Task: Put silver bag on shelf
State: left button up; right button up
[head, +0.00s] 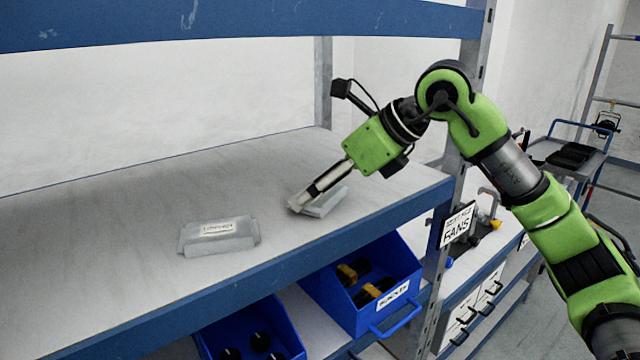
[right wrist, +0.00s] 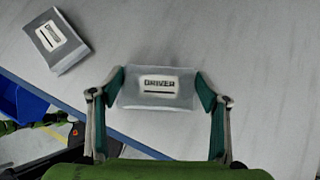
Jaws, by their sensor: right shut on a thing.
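A silver bag (right wrist: 158,88) with a white "DRIVER" label is between the fingers of my right gripper (right wrist: 160,92) in the right wrist view. The gripper is shut on it, one finger at each end. In the head view my right gripper (head: 301,203) points down at the shelf (head: 120,260), and the held bag (head: 325,202) is at or just above the shelf surface; I cannot tell if it touches. A second silver bag (head: 218,237) with a white label lies flat on the shelf to the left. It also shows in the right wrist view (right wrist: 54,40). My left gripper is not in view.
Blue bins (head: 365,290) with dark items sit below the shelf's blue front edge (head: 260,285). A blue upper beam (head: 240,22) crosses above. A metal upright (head: 437,270) with a "FANS" sign (head: 457,225) stands at right. The shelf's back and left are clear.

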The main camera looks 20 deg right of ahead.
jog(key=shift+f, duration=0.15)
jog(key=o, duration=1.2)
jog(key=shift+c, duration=0.2)
jog(key=shift+s+d+r, duration=0.1)
jog(key=shift+d+r, duration=0.05)
jog(key=shift+r, duration=0.15)
jog(key=b+v, duration=0.2)
jog(key=v, duration=0.5)
